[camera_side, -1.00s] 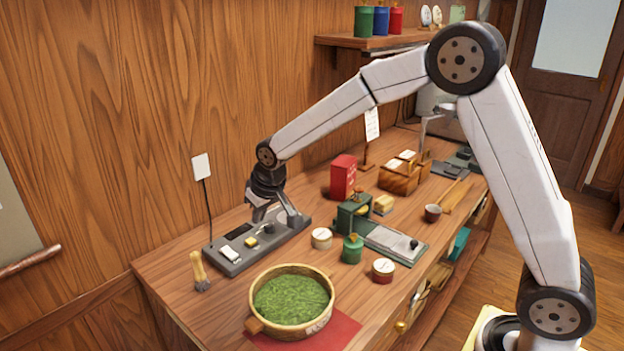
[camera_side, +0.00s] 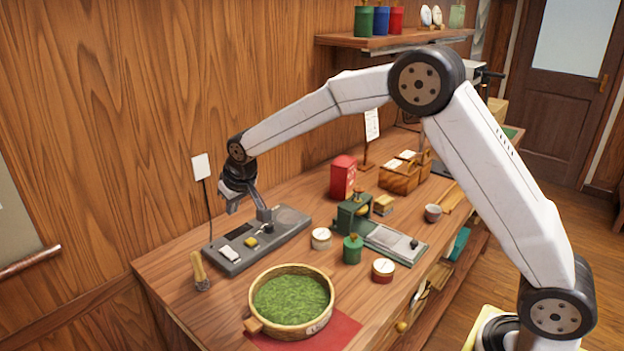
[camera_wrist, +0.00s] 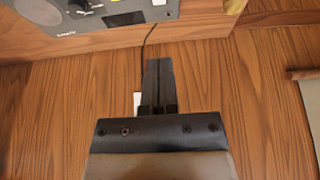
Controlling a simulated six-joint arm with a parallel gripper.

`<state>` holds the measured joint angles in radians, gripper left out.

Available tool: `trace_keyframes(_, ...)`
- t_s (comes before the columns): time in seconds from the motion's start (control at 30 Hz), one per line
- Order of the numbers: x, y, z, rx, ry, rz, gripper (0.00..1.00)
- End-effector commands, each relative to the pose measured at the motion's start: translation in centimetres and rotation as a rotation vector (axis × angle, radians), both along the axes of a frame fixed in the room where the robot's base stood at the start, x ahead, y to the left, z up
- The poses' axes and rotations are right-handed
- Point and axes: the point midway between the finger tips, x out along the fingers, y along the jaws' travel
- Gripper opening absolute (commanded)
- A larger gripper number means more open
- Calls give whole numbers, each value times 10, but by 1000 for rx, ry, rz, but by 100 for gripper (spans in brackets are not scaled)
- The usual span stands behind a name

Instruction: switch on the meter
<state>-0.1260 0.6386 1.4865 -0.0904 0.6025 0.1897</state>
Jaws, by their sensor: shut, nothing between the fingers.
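The meter (camera_side: 222,256) is a flat grey box on the left of the bench. It has a white switch (camera_side: 230,253), a yellow button (camera_side: 251,242), a dark knob and a round disc at its right end (camera_side: 289,214). My gripper (camera_side: 265,215) is shut and empty, pointing down over the meter near the knob; I cannot tell whether it touches. In the wrist view my closed fingers (camera_wrist: 158,62) point toward the meter (camera_wrist: 60,18), which is cut off at the top edge with part of its panel hidden.
A brush (camera_side: 200,272) stands left of the meter, and a basket of green leaves (camera_side: 328,282) sits in front. A white tin (camera_side: 321,239) and green jar (camera_side: 352,249) stand to the right. A black cord (camera_side: 208,212) runs from a wall plate (camera_side: 201,166) behind.

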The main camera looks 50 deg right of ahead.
Motion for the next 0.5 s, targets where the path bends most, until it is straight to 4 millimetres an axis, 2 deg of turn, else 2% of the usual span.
trace_keyframes(0.27,5,0,-13,0,2,0,0)
trace_keyframes(0.5,16,0,-37,0,2,0,0)
